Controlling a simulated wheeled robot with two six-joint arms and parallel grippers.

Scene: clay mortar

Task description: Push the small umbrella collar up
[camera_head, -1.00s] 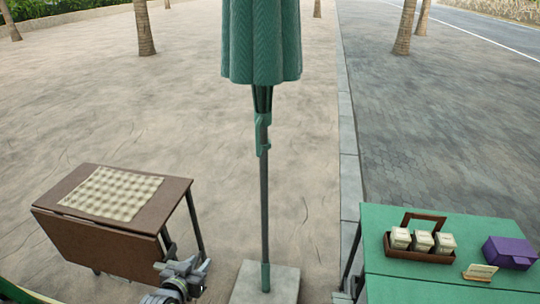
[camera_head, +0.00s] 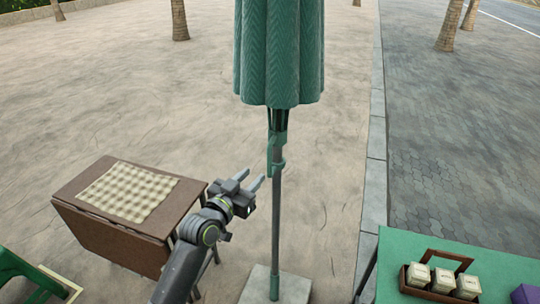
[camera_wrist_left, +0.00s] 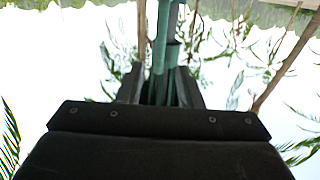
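The closed green umbrella (camera_head: 280,55) stands upright on a grey pole (camera_head: 276,225). Its small green collar (camera_head: 277,150) sits on the pole just below the canopy. My left gripper (camera_head: 251,180) is open and empty, left of the pole and slightly lower than the collar, apart from both. In the left wrist view, my left gripper (camera_wrist_left: 160,86) has its fingers spread, with the green collar (camera_wrist_left: 161,45) showing beyond and between them. My right gripper is not in view.
The pole rises from a pale base (camera_head: 255,290). A green chair (camera_head: 25,285) is at lower left.

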